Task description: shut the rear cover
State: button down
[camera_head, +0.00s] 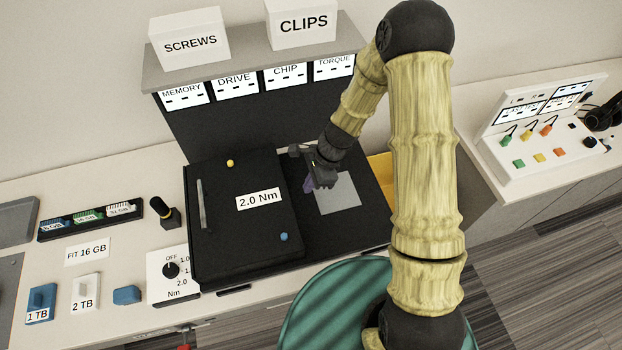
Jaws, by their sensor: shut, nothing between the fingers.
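A black slab-like panel (238,240), which looks like the rear cover, lies flat on the left of the dark work area. It bears a "2.0 Nm" label (258,199), a silver bar handle, a yellow dot and a blue dot. I cannot tell whether it is hinged. My gripper (311,184) is shut and empty, just right of the panel's right edge, by the left edge of a light grey square (340,196). My gripper and arm hide part of the area behind. I cannot tell whether the fingers touch the surface.
A dark shelf (250,65) with labelled slots and "SCREWS" and "CLIPS" boxes stands behind. A torque dial (170,270), a dark tool in a stand (170,212), memory sticks and coloured blocks lie left. A yellow bin (381,175) is partly behind my arm. A teal round seat (320,310) is in front.

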jog(key=b+v, duration=0.1)
jog(key=v, duration=0.9)
jog(key=s+d+r+n+t+h, duration=0.3)
jog(key=s+d+r+n+h, duration=0.1)
jog(key=s+d+r+n, duration=0.6)
jog(key=d+n, duration=0.2)
jog(key=n, duration=0.2)
jog(key=shift+s+d+n+t, duration=0.3)
jog(key=shift+s+n+t, duration=0.05)
jog(key=shift+n+t, duration=0.05)
jog(key=shift+f, duration=0.1)
